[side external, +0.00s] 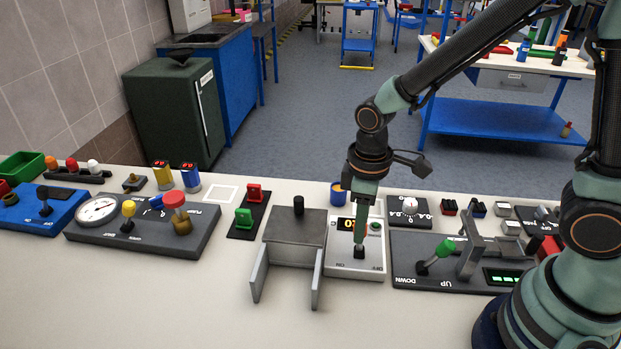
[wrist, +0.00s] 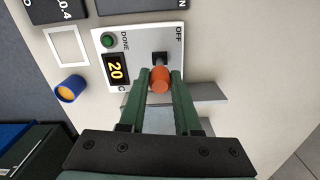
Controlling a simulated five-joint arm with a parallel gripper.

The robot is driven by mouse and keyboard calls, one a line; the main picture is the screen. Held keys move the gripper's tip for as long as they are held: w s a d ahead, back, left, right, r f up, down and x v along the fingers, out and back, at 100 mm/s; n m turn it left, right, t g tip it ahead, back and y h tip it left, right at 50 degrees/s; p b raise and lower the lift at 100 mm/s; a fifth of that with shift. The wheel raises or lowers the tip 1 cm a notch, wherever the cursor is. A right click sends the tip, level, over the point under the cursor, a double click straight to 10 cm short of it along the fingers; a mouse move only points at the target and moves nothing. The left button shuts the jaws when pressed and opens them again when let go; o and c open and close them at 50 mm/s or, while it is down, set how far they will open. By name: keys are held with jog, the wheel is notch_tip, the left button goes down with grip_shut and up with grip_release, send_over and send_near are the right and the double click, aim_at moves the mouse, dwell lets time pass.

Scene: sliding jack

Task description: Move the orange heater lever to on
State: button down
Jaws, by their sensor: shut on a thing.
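The orange heater lever (wrist: 160,79) stands on a white panel (wrist: 180,47) in the wrist view, its knob between my two green fingers. My gripper (wrist: 162,76) is shut on the knob. The panel carries an OFF label, a DONE label, a green button (wrist: 109,41) and an orange display (wrist: 116,69) reading 20. In the side view my gripper (side external: 359,241) points down onto the white panel (side external: 343,270), and the fingers hide the orange knob. Only the dark lever base (side external: 359,252) shows below them. Any ON label is not readable.
A grey stand with a black knob (side external: 298,206) is left of the panel. A control box with a green lever (side external: 445,247) and UP and DOWN labels is close on the right. A blue cup (side external: 338,193) stands behind. The bench front is clear.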

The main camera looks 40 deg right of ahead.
jog(key=shift+w, duration=0.1)
jog(key=shift+w+a+g, duration=0.3)
jog(key=shift+a+g, duration=0.05)
jog(key=shift+g, duration=0.35)
jog(key=c, duration=0.6)
grip_release()
notch_tip(320, 180, up, 12)
jog(key=w, duration=0.1)
jog(key=shift+a, duration=0.2)
jog(key=shift+w, duration=0.1)
